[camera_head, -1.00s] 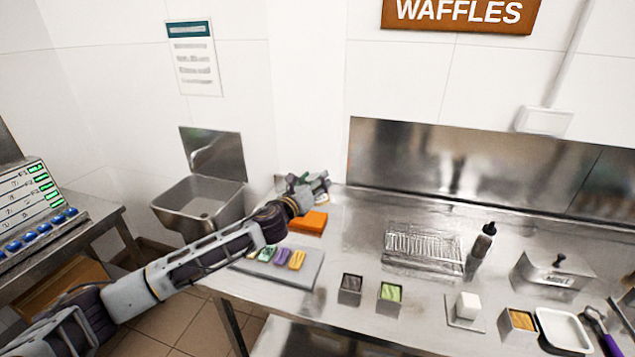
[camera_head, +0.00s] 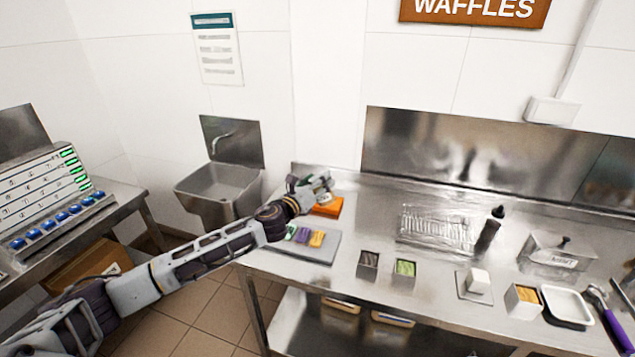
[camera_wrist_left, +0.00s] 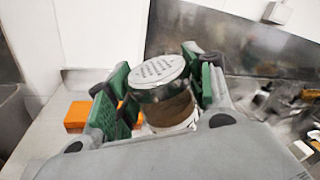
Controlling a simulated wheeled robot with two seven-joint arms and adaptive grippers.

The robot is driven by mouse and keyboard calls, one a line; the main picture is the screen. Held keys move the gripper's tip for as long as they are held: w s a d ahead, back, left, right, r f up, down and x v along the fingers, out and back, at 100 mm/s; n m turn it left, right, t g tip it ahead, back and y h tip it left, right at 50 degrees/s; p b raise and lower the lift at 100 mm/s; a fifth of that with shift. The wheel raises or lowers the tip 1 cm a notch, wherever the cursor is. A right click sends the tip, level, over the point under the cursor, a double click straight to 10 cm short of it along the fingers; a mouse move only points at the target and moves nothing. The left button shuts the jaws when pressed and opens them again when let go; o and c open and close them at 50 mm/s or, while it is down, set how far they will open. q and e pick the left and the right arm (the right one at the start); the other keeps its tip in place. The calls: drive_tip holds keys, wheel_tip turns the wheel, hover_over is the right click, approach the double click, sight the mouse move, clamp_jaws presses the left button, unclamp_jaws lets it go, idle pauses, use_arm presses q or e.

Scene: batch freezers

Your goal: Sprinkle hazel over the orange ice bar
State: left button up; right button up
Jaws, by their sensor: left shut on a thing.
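My left gripper (camera_head: 318,184) is shut on a shaker, at the back left of the steel counter, above and behind an orange block (camera_head: 328,207). In the left wrist view the shaker (camera_wrist_left: 168,102) sits between the green-padded fingers, with a perforated metal lid and brown contents; its label is not readable. The orange ice bar (camera_head: 317,238) lies at the right end of a grey tray (camera_head: 318,252), beside a purple bar (camera_head: 303,235) and a green one (camera_head: 290,232). My left forearm passes over the tray's left part and partly hides it. My right gripper is out of view.
Dark (camera_head: 368,265) and green (camera_head: 404,272) topping tubs stand right of the tray. A wire rack (camera_head: 437,230), a dark bottle (camera_head: 488,235) and a steel lidded box (camera_head: 556,258) are farther right. A sink (camera_head: 218,190) is behind left.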

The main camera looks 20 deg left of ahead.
use_arm(q)
drive_tip(key=shift+s, duration=0.15)
drive_tip(key=shift+d+f+n, duration=0.1)
drive_tip(key=shift+d+n, duration=0.15)
drive_tip(key=shift+n, duration=0.05)
drive_tip(key=shift+n, duration=0.3)
drive_tip(key=shift+f, duration=0.15)
idle(0.3)
